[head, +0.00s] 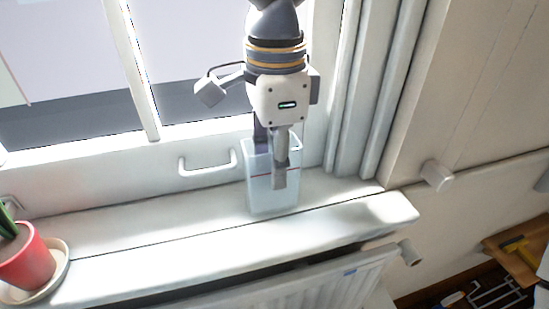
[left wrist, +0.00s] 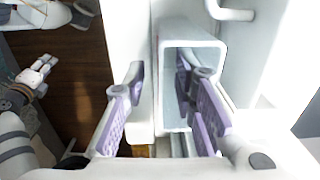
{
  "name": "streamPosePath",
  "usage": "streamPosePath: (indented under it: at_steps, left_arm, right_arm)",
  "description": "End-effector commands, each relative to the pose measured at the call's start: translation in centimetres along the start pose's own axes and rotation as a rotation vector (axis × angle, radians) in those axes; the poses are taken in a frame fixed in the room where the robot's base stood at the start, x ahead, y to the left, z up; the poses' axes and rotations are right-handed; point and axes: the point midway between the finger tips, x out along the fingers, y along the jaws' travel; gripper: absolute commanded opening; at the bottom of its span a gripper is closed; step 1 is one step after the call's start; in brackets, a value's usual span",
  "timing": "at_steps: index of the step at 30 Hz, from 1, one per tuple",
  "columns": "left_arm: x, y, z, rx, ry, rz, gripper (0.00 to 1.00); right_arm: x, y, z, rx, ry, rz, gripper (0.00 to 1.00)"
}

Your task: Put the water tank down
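The water tank (head: 259,195) is a clear, pale blue, open-topped box with a red line on its side. It stands upright near the front edge of the white windowsill (head: 130,246) and seems to rest on it. My left gripper (head: 272,172) points down at the tank. In the left wrist view, the gripper (left wrist: 162,85) has its fingers spread, one inside the tank (left wrist: 207,42) and one outside, with a wall between them. A gap shows between the outer finger and the wall. What seems to be my right gripper (left wrist: 38,72) is small at the left, its fingers unclear.
A window handle (head: 207,165) is just left of the tank. A red plant pot (head: 25,262) on a saucer stands at the sill's left end. A radiator (head: 290,288) is below the sill. The sill is clear between pot and tank.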

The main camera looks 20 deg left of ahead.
Motion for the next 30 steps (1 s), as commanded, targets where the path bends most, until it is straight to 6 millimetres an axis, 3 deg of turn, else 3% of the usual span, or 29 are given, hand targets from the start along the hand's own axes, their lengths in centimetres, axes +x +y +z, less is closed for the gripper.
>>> streamPosePath:
  at_steps: [5, 12, 18, 30]
  left_arm:
    - [-1.2, -0.1, -0.1, -0.003, 0.003, -0.004, 0.25]
    - [-7.7, -0.1, -0.1, -0.003, 0.005, -0.005, 0.25]
    - [-11.5, 0.0, -0.1, -0.002, 0.002, -0.002, 0.25]
    - [-12.4, 0.0, 0.0, 0.0, 0.0, 0.0, 0.25]
  right_arm:
    - [0.0, 0.0, 0.0, 0.0, -0.001, 0.0, 0.4]
    - [0.1, 0.0, 0.1, 0.0, -0.002, 0.0, 0.4]
    - [0.1, 0.0, 0.1, 0.0, -0.002, 0.0, 0.4]
    - [0.1, 0.0, 0.1, 0.0, -0.003, 0.0, 0.4]
